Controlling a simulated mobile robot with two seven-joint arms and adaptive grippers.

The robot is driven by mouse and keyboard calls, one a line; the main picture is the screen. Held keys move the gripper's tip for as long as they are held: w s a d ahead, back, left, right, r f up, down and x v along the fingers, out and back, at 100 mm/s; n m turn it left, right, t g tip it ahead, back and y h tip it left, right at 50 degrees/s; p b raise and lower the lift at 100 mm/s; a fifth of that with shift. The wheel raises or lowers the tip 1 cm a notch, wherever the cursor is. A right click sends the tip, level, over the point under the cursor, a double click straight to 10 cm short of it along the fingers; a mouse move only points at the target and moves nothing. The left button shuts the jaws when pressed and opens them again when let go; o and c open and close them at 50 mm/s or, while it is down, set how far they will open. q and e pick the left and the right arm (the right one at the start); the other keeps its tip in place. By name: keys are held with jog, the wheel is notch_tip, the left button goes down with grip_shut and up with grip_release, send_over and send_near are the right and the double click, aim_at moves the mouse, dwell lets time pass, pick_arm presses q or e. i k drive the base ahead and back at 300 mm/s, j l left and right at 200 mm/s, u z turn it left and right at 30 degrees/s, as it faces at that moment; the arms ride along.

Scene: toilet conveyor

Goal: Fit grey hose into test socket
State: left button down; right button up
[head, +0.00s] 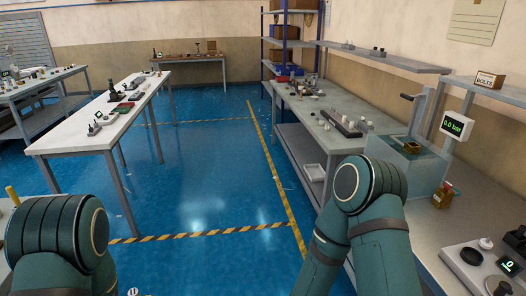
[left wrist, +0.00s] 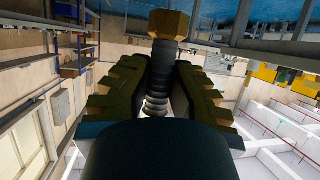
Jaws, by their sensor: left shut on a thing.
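In the left wrist view my left gripper (left wrist: 157,80) is shut on a grey ribbed hose (left wrist: 157,103). A brass hexagonal fitting (left wrist: 168,24) is at the hose's far end, beyond the fingertips. The rest of the hose is hidden behind the gripper. In the head view both my arms show, but neither gripper does. On the right bench a clear tank (head: 405,160) holds a small yellow part, beside a display (head: 457,125) reading 0.0 bar. A small brass and red fixture (head: 443,196) stands in front of it. I cannot tell which part is the test socket.
The right bench (head: 440,230) also bears a dark block with small parts (head: 342,123) and a device with a dial (head: 490,258). A white table (head: 85,135) stands to the left. The blue floor (head: 205,185) between them is clear.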

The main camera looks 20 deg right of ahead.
aim_at(412, 150)
jog(key=i, duration=0.8)
jog(key=i+z, duration=0.1)
jog(key=i, duration=0.7)
jog(key=i+j+z, duration=0.1)
jog(key=i, duration=0.7)
jog(key=j+z, duration=0.1)
jog(key=z, duration=2.55)
jog(key=j, duration=0.1)
